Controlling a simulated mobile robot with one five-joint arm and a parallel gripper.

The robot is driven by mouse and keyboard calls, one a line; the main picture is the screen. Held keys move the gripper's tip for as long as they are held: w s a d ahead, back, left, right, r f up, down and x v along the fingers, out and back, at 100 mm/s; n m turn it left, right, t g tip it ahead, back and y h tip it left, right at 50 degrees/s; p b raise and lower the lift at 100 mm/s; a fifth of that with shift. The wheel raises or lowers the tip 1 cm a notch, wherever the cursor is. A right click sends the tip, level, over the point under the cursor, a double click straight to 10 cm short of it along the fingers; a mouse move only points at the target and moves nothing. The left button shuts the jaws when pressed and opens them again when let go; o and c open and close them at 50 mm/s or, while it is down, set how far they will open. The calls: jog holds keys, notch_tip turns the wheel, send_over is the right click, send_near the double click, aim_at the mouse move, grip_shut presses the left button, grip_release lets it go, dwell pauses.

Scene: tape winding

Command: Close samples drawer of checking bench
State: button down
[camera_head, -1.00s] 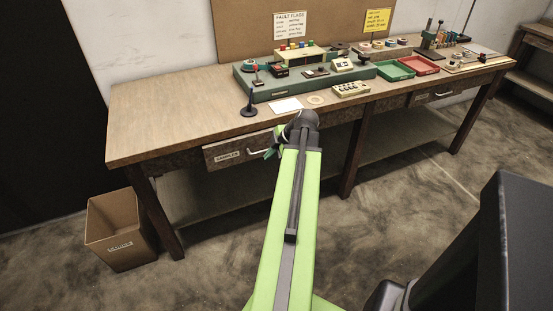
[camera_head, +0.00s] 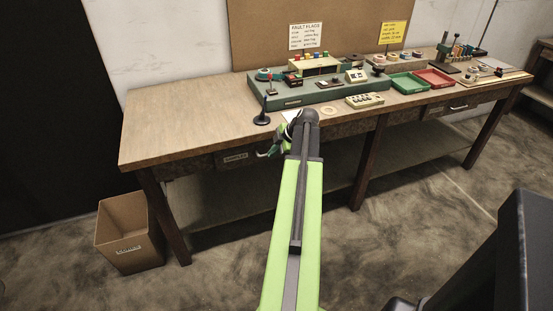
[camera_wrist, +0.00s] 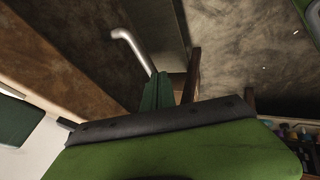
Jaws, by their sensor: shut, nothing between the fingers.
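The samples drawer (camera_head: 232,159) is at the left end of the checking bench (camera_head: 165,135), under its top. Its labelled front sits about in line with the bench apron; whether it is fully flush I cannot tell. My gripper (camera_head: 268,153) is shut and empty, low at the right part of the drawer front. My arm hides that end of the drawer. In the wrist view, the pale metal drawer handle (camera_wrist: 132,48) reaches down to the green fingers of my gripper (camera_wrist: 157,92). I cannot tell whether they touch it.
On the bench top are a black stand (camera_head: 262,118), a green instrument base (camera_head: 300,97), a green tray (camera_head: 409,83) and a red tray (camera_head: 434,78). A cardboard box (camera_head: 128,235) stands on the floor at the left. A bench leg (camera_head: 367,170) stands right of my arm.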

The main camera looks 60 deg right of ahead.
jog(key=shift+w+d, duration=0.2)
jog(key=shift+w, duration=0.05)
jog(key=shift+r, duration=0.1)
jog(key=s+a+r+p, duration=0.2)
jog(key=s+r+p, duration=0.7)
jog(key=shift+w, duration=0.15)
